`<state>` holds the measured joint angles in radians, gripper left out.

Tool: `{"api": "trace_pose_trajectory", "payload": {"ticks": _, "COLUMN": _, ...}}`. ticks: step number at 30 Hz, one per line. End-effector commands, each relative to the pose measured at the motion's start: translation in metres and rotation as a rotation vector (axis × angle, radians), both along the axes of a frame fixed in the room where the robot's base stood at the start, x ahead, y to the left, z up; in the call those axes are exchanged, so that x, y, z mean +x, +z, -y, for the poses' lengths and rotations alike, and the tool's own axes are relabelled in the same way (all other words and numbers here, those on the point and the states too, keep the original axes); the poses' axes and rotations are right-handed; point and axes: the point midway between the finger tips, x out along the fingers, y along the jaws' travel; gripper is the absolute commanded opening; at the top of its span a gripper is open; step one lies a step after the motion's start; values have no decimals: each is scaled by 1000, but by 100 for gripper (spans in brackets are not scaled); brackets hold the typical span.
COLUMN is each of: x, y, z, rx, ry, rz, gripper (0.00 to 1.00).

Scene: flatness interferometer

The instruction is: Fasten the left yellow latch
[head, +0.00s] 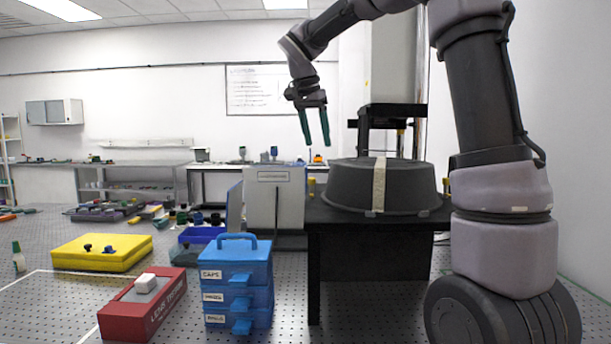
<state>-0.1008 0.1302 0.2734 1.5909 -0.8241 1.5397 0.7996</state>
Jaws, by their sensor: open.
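A dark grey round cover (400,188) with a beige strap (379,184) down its front sits on a black table (385,225). Whether either latch is fastened is too small to tell. My gripper (316,143) hangs with its green fingers pointing down, open and empty.
A grey box (274,200) stands left of the black table. Blue stacked drawers (237,285), a red box (142,305) and a yellow case (102,252) are on the perforated floor at front left. A tall column-like apparatus (392,60) rises behind the cover.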

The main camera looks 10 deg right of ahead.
Motion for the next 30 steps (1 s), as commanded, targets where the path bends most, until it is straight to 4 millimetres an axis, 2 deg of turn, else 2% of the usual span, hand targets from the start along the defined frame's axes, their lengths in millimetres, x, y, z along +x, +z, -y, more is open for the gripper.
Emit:
{"api": "trace_pose_trajectory", "payload": {"ticks": 1, "x": 17, "y": -5, "z": -8, "rx": -8, "ry": -32, "rz": -3, "gripper": 62}}
{"api": "trace_pose_trajectory", "payload": {"ticks": 3, "x": 35, "y": -9, "z": -14, "rx": -18, "ry": -82, "rz": 2, "gripper": 62}}
{"api": "trace_pose_trajectory", "payload": {"ticks": 7, "x": 56, "y": -15, "z": -22, "rx": -30, "ry": -151, "rz": 13, "gripper": 62}}
{"api": "trace_pose_trajectory", "payload": {"ticks": 14, "x": 67, "y": -26, "z": -22, "rx": -35, "ry": -184, "rz": 18, "gripper": 62}}
{"api": "trace_pose_trajectory", "payload": {"ticks": 24, "x": 79, "y": -83, "z": -2, "rx": -36, "ry": -183, "rz": 14, "gripper": 62}}
{"api": "trace_pose_trajectory", "payload": {"ticks": 30, "x": 85, "y": -108, "z": 7, "rx": -35, "ry": -182, "rz": 17, "gripper": 62}}
